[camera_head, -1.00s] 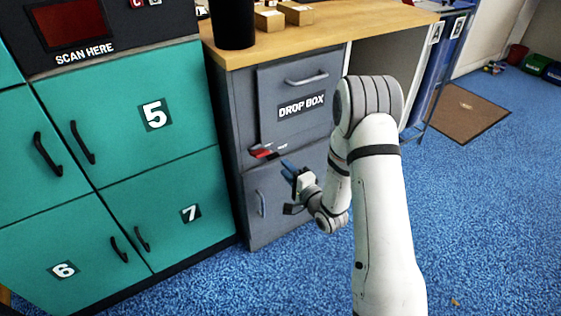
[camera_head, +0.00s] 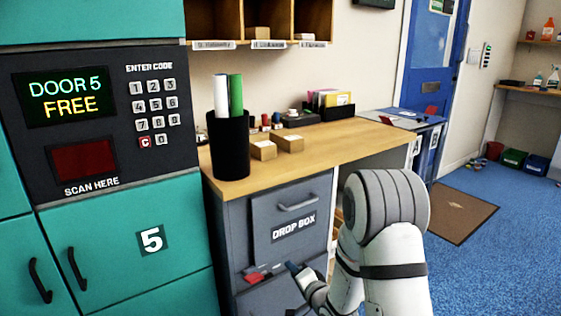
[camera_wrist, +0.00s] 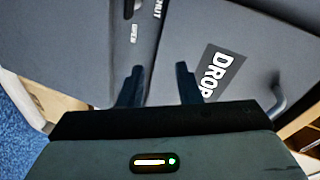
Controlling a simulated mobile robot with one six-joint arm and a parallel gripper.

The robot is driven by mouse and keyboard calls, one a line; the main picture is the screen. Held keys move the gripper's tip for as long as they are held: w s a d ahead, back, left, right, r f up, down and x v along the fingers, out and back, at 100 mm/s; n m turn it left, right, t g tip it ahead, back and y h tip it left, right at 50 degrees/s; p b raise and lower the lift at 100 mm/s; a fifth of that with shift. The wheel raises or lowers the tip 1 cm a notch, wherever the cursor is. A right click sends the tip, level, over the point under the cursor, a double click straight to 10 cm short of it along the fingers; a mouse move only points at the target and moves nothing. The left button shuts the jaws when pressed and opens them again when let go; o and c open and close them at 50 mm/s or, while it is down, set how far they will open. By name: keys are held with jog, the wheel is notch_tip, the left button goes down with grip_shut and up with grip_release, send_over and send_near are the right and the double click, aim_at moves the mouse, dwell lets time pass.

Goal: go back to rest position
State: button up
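My gripper (camera_head: 291,268) is low in the head view, in front of the grey drop box cabinet (camera_head: 232,240), with the arm folded at the lower right. In the wrist view my gripper (camera_wrist: 158,82) shows two dark fingers apart, with nothing between them. Behind them is the grey cabinet front with the DROP BOX label (camera_wrist: 220,72), partly cut off. A red handle (camera_head: 255,277) on the cabinet front is just left of the gripper in the head view. I cannot tell the exact gap between fingers and cabinet.
Teal lockers (camera_head: 120,250) with a keypad panel (camera_head: 105,115) reading "DOOR 5 FREE" stand at left. The wooden counter (camera_head: 330,148) holds a black pen cup (camera_head: 229,148) and small cartons (camera_head: 288,142). Blue carpet (camera_head: 500,220) is open at right, with a brown mat (camera_head: 455,212).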

jog(key=s+d+r+n+g+h+p, duration=0.1)
jog(key=s+d+r+g+h+p, duration=0.2)
jog(key=r, duration=0.5)
jog(key=s+d+r+n+h+p, duration=0.1)
jog(key=s+d+r+n+p, duration=0.15)
jog(key=r+p, duration=0.4)
jog(key=s+d+r+n+g+h+p, duration=0.1)
jog(key=s+d+r+g+h+p, duration=0.2)
jog(key=r, duration=0.7)
jog(key=s+d+r+n+g+p, duration=0.1)
jog(key=s+r+p, duration=0.4)
jog(key=s, duration=0.6)
jog(key=s+d+r+n+g+p, duration=0.1)
jog(key=s+r+n+g+p, duration=0.2)
jog(key=s+r, duration=0.7)
jog(key=shift+s+d+g+p, duration=0.2)
jog(key=shift+s+g+p, duration=0.4)
jog(key=shift+p, duration=0.45)
jog(key=shift+s, duration=0.1)
